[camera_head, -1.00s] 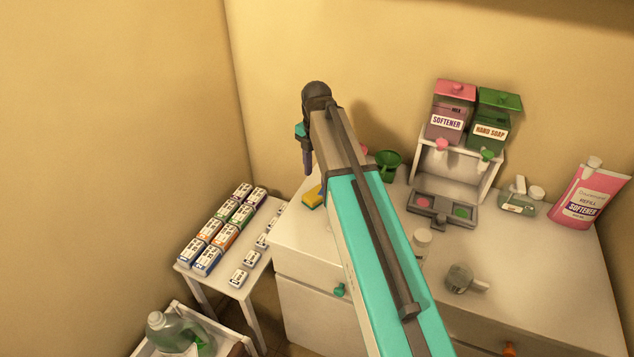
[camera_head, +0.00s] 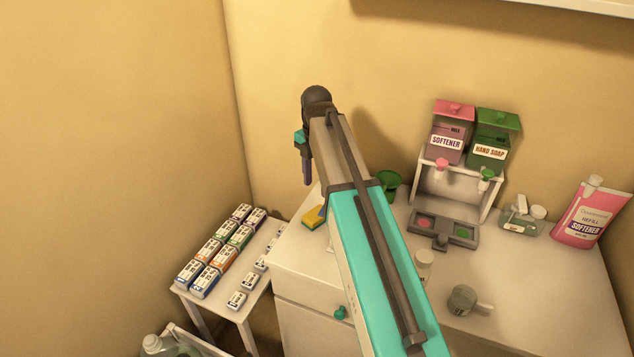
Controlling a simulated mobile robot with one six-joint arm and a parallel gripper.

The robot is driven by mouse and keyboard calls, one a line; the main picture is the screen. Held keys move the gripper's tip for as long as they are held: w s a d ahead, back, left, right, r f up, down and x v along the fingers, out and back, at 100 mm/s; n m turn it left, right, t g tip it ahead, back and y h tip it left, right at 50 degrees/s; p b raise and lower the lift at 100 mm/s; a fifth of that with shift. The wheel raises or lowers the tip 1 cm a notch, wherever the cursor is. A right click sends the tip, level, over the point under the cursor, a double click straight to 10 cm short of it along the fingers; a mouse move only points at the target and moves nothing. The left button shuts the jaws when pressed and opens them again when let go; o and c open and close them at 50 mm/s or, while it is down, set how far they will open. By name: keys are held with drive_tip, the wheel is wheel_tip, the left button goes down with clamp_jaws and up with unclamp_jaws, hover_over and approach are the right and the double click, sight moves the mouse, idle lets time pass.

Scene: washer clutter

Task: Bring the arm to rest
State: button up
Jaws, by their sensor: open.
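My arm, teal and grey, reaches from the bottom right up to the middle of the picture. My gripper (camera_head: 307,168) hangs at its far end, pointing down, high in front of the back wall and left of the dispensers. It is seen from the side, open, with nothing visible in it. The arm hides part of the white cabinet top behind it.
The white cabinet (camera_head: 560,290) bears a yellow sponge (camera_head: 314,217), a green funnel (camera_head: 389,184), softener (camera_head: 452,133) and hand soap (camera_head: 493,138) dispensers, a grey mug (camera_head: 462,299) and a pink refill pouch (camera_head: 588,214). Several small boxes (camera_head: 222,257) stand on a side table at left. A shelf edge (camera_head: 560,6) is above.

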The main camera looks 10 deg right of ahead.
sight(316, 212)
drive_tip(key=shift+f, duration=0.2)
drive_tip(key=shift+f+p, duration=1)
drive_tip(key=shift+f, duration=3.15)
drive_tip(key=shift+w+r, duration=0.1)
drive_tip(key=shift+w, duration=0.1)
